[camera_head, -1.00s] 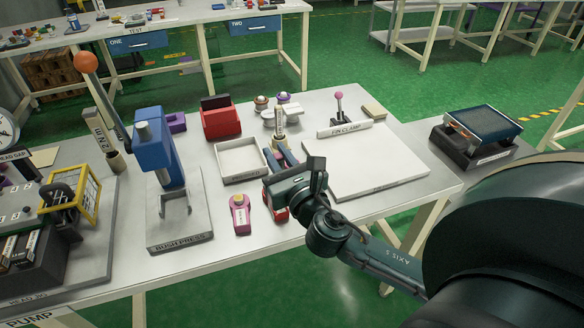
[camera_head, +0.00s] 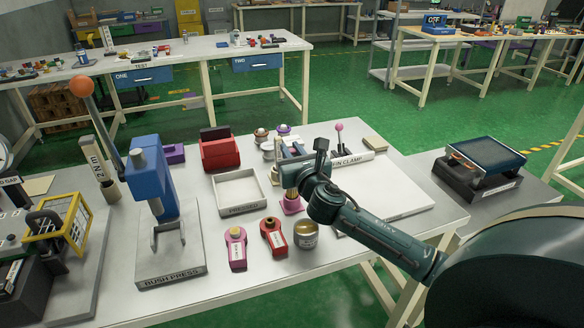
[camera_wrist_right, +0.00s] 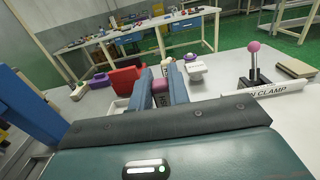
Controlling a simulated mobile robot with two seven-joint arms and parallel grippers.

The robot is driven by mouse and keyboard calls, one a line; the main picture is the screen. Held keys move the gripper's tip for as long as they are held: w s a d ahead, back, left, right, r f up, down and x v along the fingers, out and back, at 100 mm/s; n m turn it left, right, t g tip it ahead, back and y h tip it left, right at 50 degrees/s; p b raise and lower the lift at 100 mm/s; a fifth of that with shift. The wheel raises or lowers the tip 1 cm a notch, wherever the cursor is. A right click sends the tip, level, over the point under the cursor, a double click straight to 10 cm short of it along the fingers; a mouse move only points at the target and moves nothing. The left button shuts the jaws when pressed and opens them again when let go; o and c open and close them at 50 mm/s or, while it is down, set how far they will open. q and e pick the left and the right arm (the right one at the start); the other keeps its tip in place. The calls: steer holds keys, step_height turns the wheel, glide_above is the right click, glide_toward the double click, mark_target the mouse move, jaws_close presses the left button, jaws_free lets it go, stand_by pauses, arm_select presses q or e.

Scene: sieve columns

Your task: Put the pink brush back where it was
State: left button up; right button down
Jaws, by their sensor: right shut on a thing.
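My right gripper (camera_head: 291,153) reaches in from the right, over the bench between the white tray and the pin clamp board. It is shut on the pink brush (camera_wrist_right: 160,86), whose pink part shows between the two blue fingers in the right wrist view. In the head view the wrist hides most of the brush. A brass-coloured piece (camera_head: 290,194) and a pink piece (camera_head: 292,207) show just below the gripper. I cannot tell whether they belong to the brush or to a holder. My left gripper is not in view.
A pink labelled bottle (camera_head: 236,248), a red one (camera_head: 273,238) and a round tin (camera_head: 306,234) stand in front. The PRESSED tray (camera_head: 238,190) and blue bush press (camera_head: 152,180) are left. The pin clamp board (camera_head: 405,205) is right, mostly bare.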

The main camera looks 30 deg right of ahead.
steer(key=shift+f+b, duration=0.45)
steer(key=shift+f, duration=1.2)
steer(key=shift+f, duration=0.2)
steer(key=c, duration=1.3)
jaws_free()
steer(key=shift+c, duration=0.2)
steer(key=shift+r, duration=0.25)
steer(key=v, duration=1.2)
steer(key=shift+f, duration=0.1)
